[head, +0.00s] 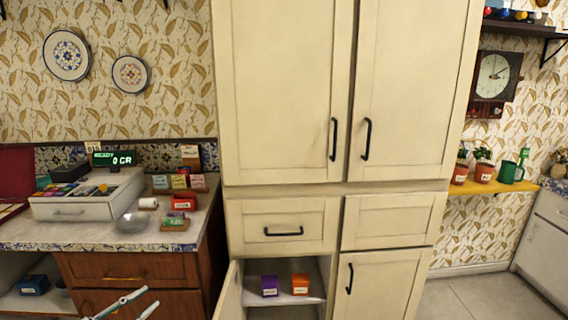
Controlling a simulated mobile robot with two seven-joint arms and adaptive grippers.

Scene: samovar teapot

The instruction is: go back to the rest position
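My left gripper (136,301) shows at the bottom left edge of the head view, in front of the brown wooden drawers (140,272). Its two thin, pale fingers stand apart with nothing between them. The rest of the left arm is cut off by the frame edge. My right gripper is not in view.
A tall cream cabinet (286,90) fills the middle. Its lower left door (230,292) stands open, showing a purple box (269,286) and an orange box (300,284). A counter (80,236) with a cash register (85,205) is at left. Floor shows at right.

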